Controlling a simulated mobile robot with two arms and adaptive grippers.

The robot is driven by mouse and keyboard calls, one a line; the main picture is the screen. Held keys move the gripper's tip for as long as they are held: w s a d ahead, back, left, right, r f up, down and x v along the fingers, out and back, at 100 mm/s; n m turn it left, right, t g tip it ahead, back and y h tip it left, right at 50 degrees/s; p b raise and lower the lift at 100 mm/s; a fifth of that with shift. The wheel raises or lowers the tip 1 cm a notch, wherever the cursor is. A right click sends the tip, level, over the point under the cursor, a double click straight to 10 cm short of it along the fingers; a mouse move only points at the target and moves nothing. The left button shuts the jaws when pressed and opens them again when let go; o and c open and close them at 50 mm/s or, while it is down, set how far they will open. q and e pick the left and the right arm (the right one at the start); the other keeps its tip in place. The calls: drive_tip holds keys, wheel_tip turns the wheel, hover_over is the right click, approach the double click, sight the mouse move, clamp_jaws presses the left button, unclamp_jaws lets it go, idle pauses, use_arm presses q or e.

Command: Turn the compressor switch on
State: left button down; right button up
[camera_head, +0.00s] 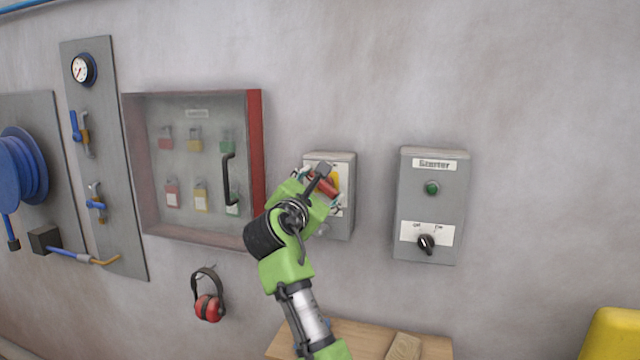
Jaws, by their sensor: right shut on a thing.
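A grey wall box (342,164) has a yellow plate (335,178) and a red handle (324,187) on its front, a rotary switch by its look. My right gripper (323,183) is at the front of this box, shut on the red handle. The gripper and green wrist hide much of the box's face and left side, so I cannot read its label or tell the handle's position clearly. My left gripper is not in view.
To the right is a grey "Starter" box (432,166) with a green button (432,188) and black Off/On knob (426,243). A glass-fronted padlock cabinet (255,150) is close on the left. Red earmuffs (208,307) hang below; a wooden surface (365,341) lies underneath.

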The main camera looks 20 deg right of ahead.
drive_tip(key=m, duration=0.4)
drive_tip(key=shift+m, duration=0.3)
drive_tip(key=m+b, duration=0.1)
drive_tip(key=m, duration=0.4)
drive_tip(key=shift+m, duration=0.4)
drive_tip(key=shift+b, duration=0.3)
drive_tip(key=o, duration=1.1)
drive_tip(key=shift+w+f, duration=0.1)
